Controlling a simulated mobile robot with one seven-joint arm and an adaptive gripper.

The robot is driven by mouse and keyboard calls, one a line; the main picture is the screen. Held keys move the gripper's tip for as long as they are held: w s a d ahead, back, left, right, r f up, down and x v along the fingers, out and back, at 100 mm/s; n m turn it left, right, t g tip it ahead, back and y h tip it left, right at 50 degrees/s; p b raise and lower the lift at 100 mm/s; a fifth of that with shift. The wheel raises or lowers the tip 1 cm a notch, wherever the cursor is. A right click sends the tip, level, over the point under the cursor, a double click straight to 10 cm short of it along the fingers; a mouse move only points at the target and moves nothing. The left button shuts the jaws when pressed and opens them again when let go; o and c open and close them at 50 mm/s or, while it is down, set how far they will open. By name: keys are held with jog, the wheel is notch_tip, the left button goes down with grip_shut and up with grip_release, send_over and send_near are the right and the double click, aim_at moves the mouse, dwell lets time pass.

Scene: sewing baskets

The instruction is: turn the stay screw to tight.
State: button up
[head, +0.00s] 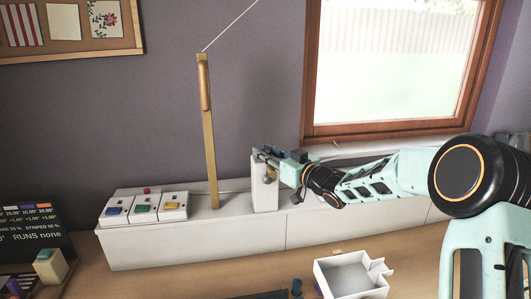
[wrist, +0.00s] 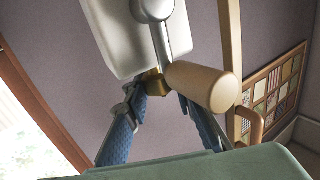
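A small brass piece (wrist: 154,84), which looks like the stay screw, shows under the white post (wrist: 125,40) in the wrist view. My gripper (wrist: 158,94) has its two blue fingers on either side of this piece. The left fingertip is close to it. The right fingertip is partly behind a wooden handle, so I cannot tell whether the fingers press on the screw. A grey lever with the wooden handle (wrist: 200,85) stands in front. In the head view my gripper (head: 264,154) is at the top of the white post (head: 263,197), and the screw is not distinguishable.
A tall wooden arm (head: 208,140) with a cord stands left of the post on the white ledge (head: 190,240). Several switch boxes (head: 144,208) sit further left. An open white box (head: 350,280) stands on the table in front. A window (head: 400,65) is behind my arm.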

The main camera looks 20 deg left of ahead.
grip_shut()
jog(key=shift+f, duration=0.1)
jog(key=m+t+h+b, duration=0.1)
jog(key=t+b, duration=0.1)
jog(key=b, duration=0.3)
jog(key=shift+m+h+b, duration=0.4)
jog(key=h+b, duration=0.1)
jog(key=b, duration=0.1)
jog(key=m+t+b, duration=0.1)
jog(key=b, duration=0.1)
jog(key=shift+r+t+h, duration=0.25)
jog(key=shift+t+h, duration=0.05)
jog(key=shift+h, duration=0.1)
jog(key=o, duration=0.6)
grip_release()
jog(key=shift+f, duration=0.1)
jog(key=shift+o, duration=0.2)
